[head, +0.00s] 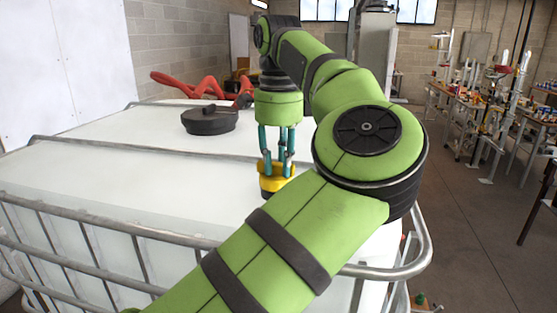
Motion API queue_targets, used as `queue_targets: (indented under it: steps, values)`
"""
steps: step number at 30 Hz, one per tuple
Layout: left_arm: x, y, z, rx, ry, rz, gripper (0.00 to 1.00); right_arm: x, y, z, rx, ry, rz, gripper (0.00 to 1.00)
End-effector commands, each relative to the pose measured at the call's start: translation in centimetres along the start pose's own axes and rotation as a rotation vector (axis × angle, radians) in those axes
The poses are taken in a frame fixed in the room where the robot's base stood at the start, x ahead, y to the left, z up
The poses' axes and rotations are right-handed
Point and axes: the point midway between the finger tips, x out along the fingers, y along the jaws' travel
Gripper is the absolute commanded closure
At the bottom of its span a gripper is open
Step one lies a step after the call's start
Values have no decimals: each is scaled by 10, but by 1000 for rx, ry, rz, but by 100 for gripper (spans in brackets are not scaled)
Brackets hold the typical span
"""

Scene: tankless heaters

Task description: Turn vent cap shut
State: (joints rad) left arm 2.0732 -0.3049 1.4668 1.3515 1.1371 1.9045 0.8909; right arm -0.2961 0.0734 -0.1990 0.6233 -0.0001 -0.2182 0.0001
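A small yellow cap with a dark band (276,184), apparently the vent cap, sits upright on top of a large white tank (110,180) near its right side. My green forearm hides the tank surface just in front of the cap. My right gripper is not in view.
A large black round lid (209,121) lies on the tank further back left. Metal cage bars (120,231) run along the tank's front edge. Workbenches (490,110) stand at the right, with bare floor between.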

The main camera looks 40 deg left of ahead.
Motion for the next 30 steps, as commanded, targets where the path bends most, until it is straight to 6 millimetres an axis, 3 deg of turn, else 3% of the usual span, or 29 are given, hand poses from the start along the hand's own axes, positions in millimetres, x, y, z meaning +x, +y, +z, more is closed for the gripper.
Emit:
queue_targets:
  steps: [14,30]
  values:
    - [3,0,1,81,0,2,100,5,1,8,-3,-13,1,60]
    - [3,3,4,543,2,4,100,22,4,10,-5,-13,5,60]
